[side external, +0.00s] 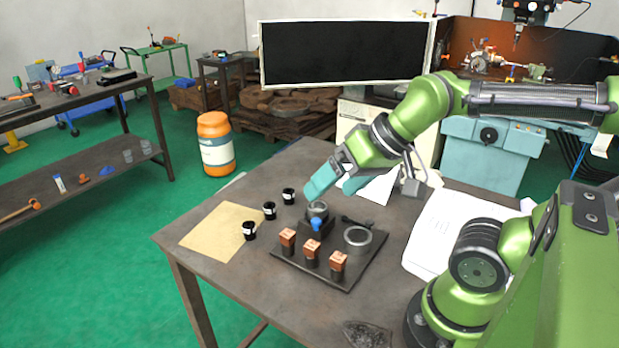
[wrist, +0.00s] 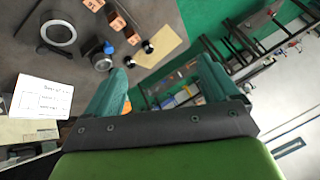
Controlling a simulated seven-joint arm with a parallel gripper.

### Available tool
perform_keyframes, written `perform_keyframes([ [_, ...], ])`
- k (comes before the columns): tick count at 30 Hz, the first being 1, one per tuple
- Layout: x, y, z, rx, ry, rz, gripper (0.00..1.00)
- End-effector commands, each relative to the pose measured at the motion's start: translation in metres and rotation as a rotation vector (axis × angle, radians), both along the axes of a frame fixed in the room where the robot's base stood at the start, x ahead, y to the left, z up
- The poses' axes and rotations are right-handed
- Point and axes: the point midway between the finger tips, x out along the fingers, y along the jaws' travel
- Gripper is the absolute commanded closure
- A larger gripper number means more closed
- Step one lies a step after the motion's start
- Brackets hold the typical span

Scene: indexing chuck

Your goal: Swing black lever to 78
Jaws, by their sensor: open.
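The black lever (side external: 357,221) is a short dark bar on the dark base plate (side external: 345,284), behind a grey ring (side external: 358,238). In the wrist view a dark bar that looks like the lever (wrist: 43,48) lies beside the ring (wrist: 59,33). A black block (side external: 314,228) with a grey round chuck (side external: 317,209) and a blue knob (side external: 316,224) stands left of the lever. My gripper (side external: 337,188), with teal fingers, is open and empty above the chuck and lever, touching neither. It also shows in the wrist view (wrist: 160,78). No number 78 is legible.
Several copper-topped blocks (side external: 312,249) stand along the plate's front. Black cups with white labels, such as one (side external: 269,210), stand left, near a tan sheet (side external: 222,231). White paper (side external: 377,188) lies behind the plate. A white item (side external: 432,235) lies right.

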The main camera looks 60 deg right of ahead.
Motion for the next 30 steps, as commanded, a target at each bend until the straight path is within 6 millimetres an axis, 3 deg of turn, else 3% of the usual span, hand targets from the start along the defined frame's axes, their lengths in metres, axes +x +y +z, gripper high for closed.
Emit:
perform_keyframes([
  [1,0.002,-0.005,-0.004,0.001,0.015,-0.022,0.20],
  [4,0.012,-0.027,-0.013,-0.001,0.074,-0.103,0.35],
  [7,0.025,-0.066,-0.022,-0.011,0.179,-0.208,0.50],
  [12,0.032,-0.144,-0.040,-0.024,0.401,-0.360,0.50],
  [15,0.026,-0.182,-0.048,-0.023,0.517,-0.416,0.50],
  [18,0.021,-0.207,-0.051,-0.023,0.605,-0.442,0.50],
  [23,0.016,-0.211,-0.045,-0.037,0.655,-0.417,0.50],
  [30,0.015,-0.209,-0.078,-0.034,0.663,-0.410,0.50],
])
